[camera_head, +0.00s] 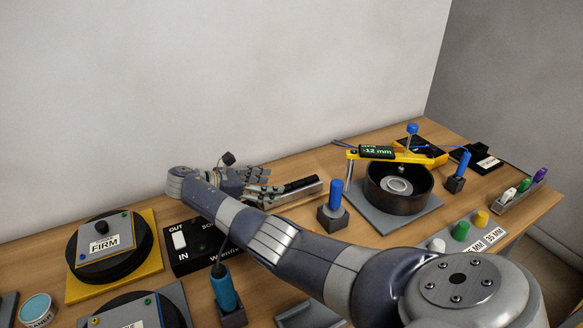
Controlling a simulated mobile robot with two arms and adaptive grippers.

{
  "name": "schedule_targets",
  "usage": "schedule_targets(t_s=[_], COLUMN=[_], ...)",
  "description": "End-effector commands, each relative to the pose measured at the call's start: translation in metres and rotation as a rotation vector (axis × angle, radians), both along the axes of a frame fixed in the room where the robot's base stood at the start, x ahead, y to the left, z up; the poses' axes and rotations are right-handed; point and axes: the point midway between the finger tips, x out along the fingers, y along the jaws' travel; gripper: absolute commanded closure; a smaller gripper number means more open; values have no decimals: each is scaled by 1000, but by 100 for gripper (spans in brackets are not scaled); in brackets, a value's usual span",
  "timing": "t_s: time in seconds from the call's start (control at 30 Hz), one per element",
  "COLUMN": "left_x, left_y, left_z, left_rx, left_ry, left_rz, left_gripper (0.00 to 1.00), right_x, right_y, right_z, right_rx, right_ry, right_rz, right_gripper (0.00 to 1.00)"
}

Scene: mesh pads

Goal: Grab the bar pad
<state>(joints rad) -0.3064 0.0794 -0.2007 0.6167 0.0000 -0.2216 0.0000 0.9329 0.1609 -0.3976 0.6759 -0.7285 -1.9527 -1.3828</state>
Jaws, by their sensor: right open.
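My right arm reaches in from the bottom right, and its gripper (262,183) is at the back of the table near the wall. Its fingers point right and are open, with nothing seen between them. A dark bar-shaped piece (302,184), which may be the bar pad, lies on a light holder just right of the fingertips. The fingers partly cover its left end, so I cannot tell whether they touch it. No label on it can be read. My left gripper is not in view.
A black disc with a FIRM plate (104,243) sits on a yellow base at left. A black switch box (186,262), a blue-handled tool (223,290) and a blue peg (336,196) stand around my arm. A round black gauge pot (398,203) is at right.

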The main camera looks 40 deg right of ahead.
Motion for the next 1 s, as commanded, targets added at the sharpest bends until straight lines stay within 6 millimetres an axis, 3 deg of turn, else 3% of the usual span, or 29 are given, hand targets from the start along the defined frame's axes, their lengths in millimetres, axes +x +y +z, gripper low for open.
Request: schedule_targets(t_s=[0.17,0.4,0.7,0.97,1.0], left_x=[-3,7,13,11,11], left_y=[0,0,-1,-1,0], left_z=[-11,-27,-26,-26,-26], left_rx=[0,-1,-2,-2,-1], left_ry=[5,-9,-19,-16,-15], left_rz=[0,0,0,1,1], left_gripper=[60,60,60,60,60], right_x=[-5,-15,-16,-16,-16], right_y=[-14,-41,-45,-44,-44], right_z=[-13,-27,-26,-26,-26], right_rx=[0,0,2,2,2], right_ry=[-1,-1,0,0,0], right_rz=[0,1,2,2,2], right_gripper=[38,38,38,95,98])
